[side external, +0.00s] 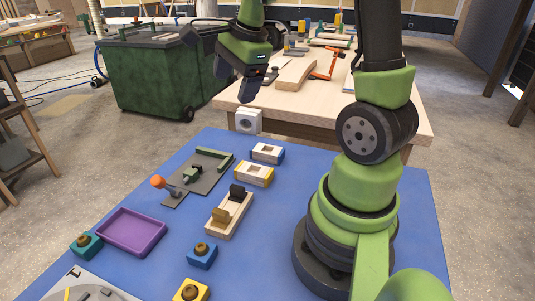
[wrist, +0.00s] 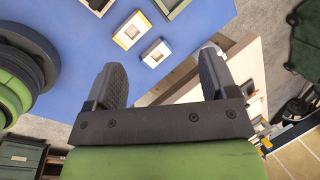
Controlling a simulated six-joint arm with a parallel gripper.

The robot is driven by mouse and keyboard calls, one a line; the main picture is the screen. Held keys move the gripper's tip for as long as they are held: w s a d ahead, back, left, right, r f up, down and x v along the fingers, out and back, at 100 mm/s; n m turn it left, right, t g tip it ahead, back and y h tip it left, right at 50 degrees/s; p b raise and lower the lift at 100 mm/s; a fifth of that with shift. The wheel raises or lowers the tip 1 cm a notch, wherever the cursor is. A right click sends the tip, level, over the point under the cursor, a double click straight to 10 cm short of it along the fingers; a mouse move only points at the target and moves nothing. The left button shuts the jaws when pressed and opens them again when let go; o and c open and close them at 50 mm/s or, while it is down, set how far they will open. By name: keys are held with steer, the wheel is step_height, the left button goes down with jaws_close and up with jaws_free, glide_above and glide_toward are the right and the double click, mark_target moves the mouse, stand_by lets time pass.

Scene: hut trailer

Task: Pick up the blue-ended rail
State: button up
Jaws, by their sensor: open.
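The blue-ended rail (side external: 267,153) is a short pale block with a recess in its top and a blue end. It lies flat on the blue table near its far edge, and shows in the wrist view (wrist: 156,53) ahead of the fingers. A similar yellow-ended rail (side external: 254,174) lies just nearer the camera, apart from it; it also shows in the wrist view (wrist: 132,30). My gripper (side external: 239,92) is open and empty, raised above and beyond the table's far edge, clear of both rails. Nothing is between its two fingers (wrist: 164,78) except background.
A grey fixture plate (side external: 207,172) with an orange-knobbed clamp, a wooden fixture (side external: 229,215), a purple tray (side external: 132,231) and a blue block (side external: 202,257) share the blue table (side external: 282,220). A wooden workbench (side external: 285,103) stands behind; a green bin (side external: 150,75) stands left.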

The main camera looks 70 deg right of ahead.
steer(key=d+f+m+g, duration=0.1)
steer(key=d+f+m, duration=0.6)
steer(key=m+g, duration=0.1)
steer(key=m, duration=0.5)
glide_above(267, 149)
steer(key=s+a, duration=0.1)
steer(key=a, duration=0.1)
steer(key=f, duration=1)
steer(key=shift+d+f, duration=0.2)
steer(key=shift+d, duration=0.05)
steer(key=shift+w+f, duration=0.2)
steer(key=shift+f, duration=2.8)
steer(key=c, duration=1)
steer(key=shift+r, duration=0.15)
